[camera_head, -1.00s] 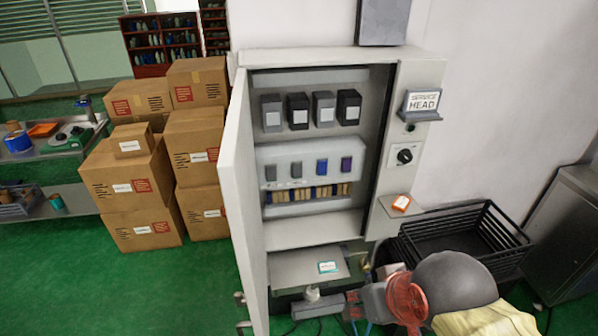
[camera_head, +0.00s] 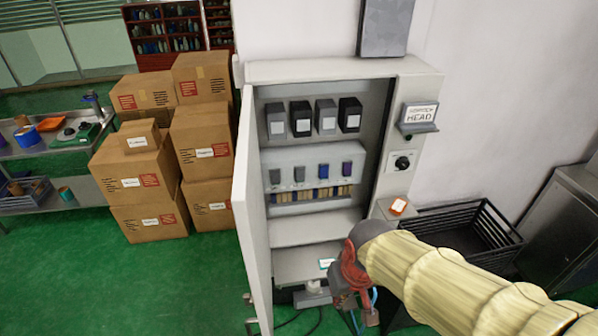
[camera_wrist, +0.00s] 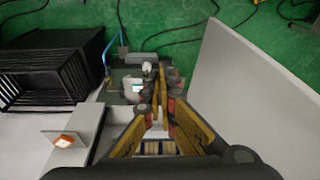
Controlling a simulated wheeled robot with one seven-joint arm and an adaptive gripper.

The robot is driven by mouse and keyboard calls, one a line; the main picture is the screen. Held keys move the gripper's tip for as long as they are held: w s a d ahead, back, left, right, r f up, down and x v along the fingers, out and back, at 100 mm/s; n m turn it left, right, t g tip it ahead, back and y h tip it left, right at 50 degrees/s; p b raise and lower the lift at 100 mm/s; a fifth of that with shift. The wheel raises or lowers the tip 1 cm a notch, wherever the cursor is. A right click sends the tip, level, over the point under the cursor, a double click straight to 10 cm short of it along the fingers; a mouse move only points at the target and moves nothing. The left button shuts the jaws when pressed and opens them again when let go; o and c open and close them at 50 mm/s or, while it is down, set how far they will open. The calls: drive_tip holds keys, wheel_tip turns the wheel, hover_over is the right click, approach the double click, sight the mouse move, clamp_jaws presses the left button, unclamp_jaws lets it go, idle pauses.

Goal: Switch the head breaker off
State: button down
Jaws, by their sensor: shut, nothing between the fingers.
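The open grey electrical cabinet (camera_head: 415,90) stands against the wall, with a HEAD sign (camera_head: 421,115) on its right panel. A black rotary knob (camera_head: 402,162) sits below the sign; its setting is too small to read. Inside are several dark upper units (camera_head: 326,117). Below them is a white strip of small breakers, including a blue one (camera_head: 323,171) and a purple one (camera_head: 347,169). Which is the head breaker cannot be told. My gripper (camera_wrist: 160,90) is shut and empty. In the head view it is low before the cabinet, its fingertips not clear.
The cabinet door (camera_head: 242,205) stands open on the left. A black crate (camera_head: 455,222) is at the right. An orange-and-white item (camera_head: 398,206) lies on a small ledge below the knob. Cartons (camera_head: 205,150) are stacked left. Green floor (camera_head: 110,285) is free at front left.

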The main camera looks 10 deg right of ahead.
sight(297, 180)
drive_tip(key=w+a+f+t+p, duration=0.2)
drive_tip(key=w+f+p, duration=0.1)
drive_tip(key=w, duration=0.6)
drive_tip(key=w+a+f+t+p, duration=0.2)
drive_tip(key=w+f+t+p, duration=0.15)
drive_tip(key=w, duration=0.55)
drive_tip(key=w+d+r+t, duration=0.2)
drive_tip(key=w+r+t, duration=0.4)
drive_tip(key=w+r, duration=0.3)
drive_tip(key=shift+w+r+m+b, duration=0.3)
drive_tip(key=shift+w+m+b, duration=0.1)
drive_tip(key=shift+w, duration=0.35)
drive_tip(key=p+x, duration=0.1)
drive_tip(key=x, duration=1.3)
drive_tip(key=shift+d+p, duration=0.15)
drive_tip(key=shift+p, duration=0.15)
drive_tip(key=shift+f, duration=0.1)
